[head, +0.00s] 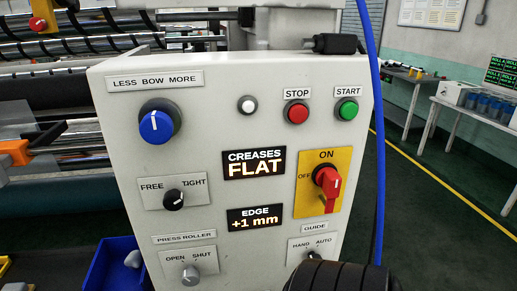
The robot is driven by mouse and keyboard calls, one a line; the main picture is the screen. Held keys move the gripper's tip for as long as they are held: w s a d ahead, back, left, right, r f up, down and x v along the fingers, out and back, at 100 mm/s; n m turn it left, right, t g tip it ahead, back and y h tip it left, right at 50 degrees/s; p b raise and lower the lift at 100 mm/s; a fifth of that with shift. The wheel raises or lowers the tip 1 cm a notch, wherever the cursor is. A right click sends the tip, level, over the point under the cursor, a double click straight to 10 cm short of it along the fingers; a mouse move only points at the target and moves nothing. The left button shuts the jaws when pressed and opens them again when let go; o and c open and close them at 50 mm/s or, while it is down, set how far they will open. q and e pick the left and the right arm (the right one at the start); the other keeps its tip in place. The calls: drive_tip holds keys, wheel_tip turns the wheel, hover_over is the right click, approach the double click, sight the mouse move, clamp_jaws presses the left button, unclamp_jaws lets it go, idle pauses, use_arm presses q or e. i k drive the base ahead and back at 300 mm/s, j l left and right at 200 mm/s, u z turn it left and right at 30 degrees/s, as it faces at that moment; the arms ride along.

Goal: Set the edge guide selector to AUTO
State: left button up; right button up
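The guide selector (314,256) is a dark knob low on the right of the pale control panel (230,115), under a GUIDE label with HAND at left and AUTO at right. Only its top shows, and I cannot tell for sure which word it points to. A dark ribbed rounded part, which looks like my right gripper (341,278), rises from the bottom edge and covers the rest of the knob. Its fingertips are hidden, so I cannot see whether it touches the knob. My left gripper is not in view.
Close by are the red ON/OFF switch (327,184), red STOP button (298,113), green START button (347,110) and press roller knob (190,275). A blue cable (375,150) hangs along the panel's right edge. A blue bin (112,264) stands at lower left.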

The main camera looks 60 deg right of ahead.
sight(312, 254)
drive_tip(key=k+z, duration=0.1)
drive_tip(key=z, duration=2.2)
